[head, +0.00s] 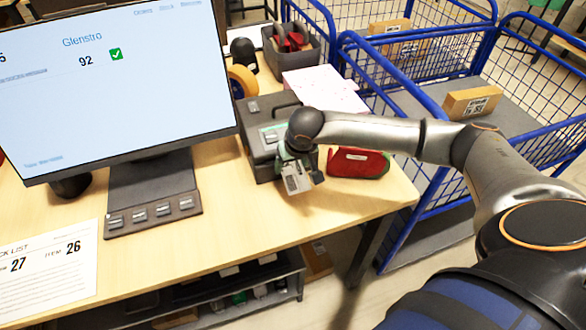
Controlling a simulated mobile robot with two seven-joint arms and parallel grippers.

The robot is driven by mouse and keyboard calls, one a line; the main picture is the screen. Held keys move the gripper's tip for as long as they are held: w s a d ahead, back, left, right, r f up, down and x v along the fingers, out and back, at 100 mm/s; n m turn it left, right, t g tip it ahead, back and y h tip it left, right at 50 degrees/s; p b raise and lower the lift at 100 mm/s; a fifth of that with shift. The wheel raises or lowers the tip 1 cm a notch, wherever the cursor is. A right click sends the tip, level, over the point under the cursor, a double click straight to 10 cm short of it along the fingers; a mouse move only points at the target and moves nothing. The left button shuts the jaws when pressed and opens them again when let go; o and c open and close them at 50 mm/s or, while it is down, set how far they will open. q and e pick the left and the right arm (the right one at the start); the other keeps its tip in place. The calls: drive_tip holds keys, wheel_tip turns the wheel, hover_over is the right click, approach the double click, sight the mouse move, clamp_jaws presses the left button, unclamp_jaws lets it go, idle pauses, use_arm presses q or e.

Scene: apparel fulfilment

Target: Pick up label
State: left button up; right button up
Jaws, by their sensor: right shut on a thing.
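The dark label printer (259,165) stands on the wooden table, right of the monitor. My right gripper (297,176) reaches in from the right and is at the printer's front right side, pointing down. It is shut on a small pale label (292,185) with dark print, held just in front of the printer. The arm and gripper hide part of the printer. Whether the label still touches the printer cannot be told. My left gripper is not in view.
A red pouch (357,163) lies right of the gripper near the table's right edge. A large monitor (110,80) and a printed pick list (50,270) are at left. Blue wire carts with boxes (472,102) stand beyond the table.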

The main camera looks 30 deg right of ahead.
sight(292, 168)
drive_tip(key=shift+r, duration=0.15)
drive_tip(key=shift+r, duration=0.25)
wheel_tip(292, 168, up, 2)
drive_tip(key=shift+r+b, duration=0.2)
drive_tip(key=shift+b, duration=0.1)
drive_tip(key=s+a+r+p, duration=0.1)
drive_tip(key=s+a+r, duration=0.2)
drive_tip(key=s+r, duration=0.4)
drive_tip(key=s+a+r+p, duration=0.1)
drive_tip(key=s+a+r, duration=0.3)
drive_tip(key=s+r, duration=0.3)
drive_tip(key=shift+s+a+r, duration=0.2)
drive_tip(key=shift+s+r, duration=0.2)
drive_tip(key=shift+s, duration=0.15)
